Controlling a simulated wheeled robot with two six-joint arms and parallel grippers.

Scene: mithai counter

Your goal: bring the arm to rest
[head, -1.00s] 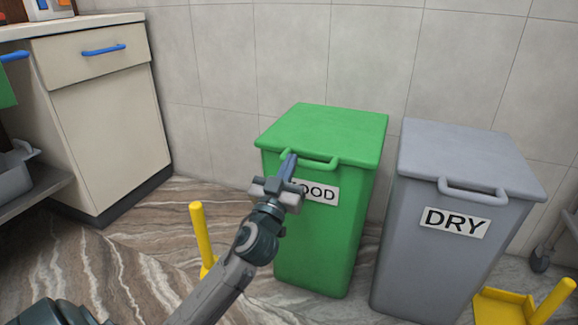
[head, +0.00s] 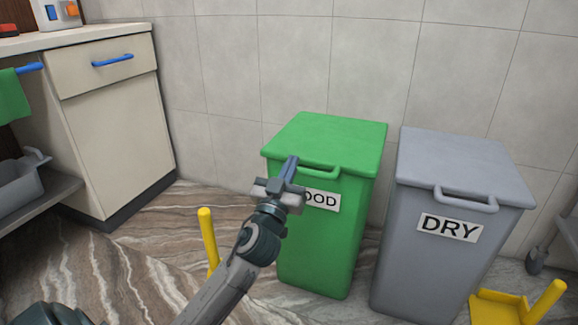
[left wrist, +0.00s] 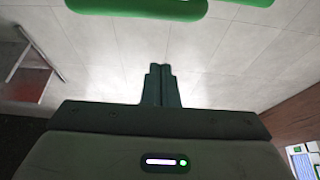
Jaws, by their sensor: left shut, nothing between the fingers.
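My left gripper (head: 290,168) is in the middle of the head view, in front of the green bin marked FOOD. Its fingers are together with nothing between them, and they point up near the front of the bin's lid. In the left wrist view the closed fingers (left wrist: 161,84) point towards the tiled wall. My left arm comes in from the bottom left of the head view. My right gripper is in no view.
The green bin (head: 320,245) has its lid closed. A grey bin (head: 420,265) marked DRY stands to its right, also closed. A yellow handle (head: 208,240) stands left of the green bin. A yellow dustpan (head: 495,308) lies at bottom right. A cabinet (head: 120,140) is at left.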

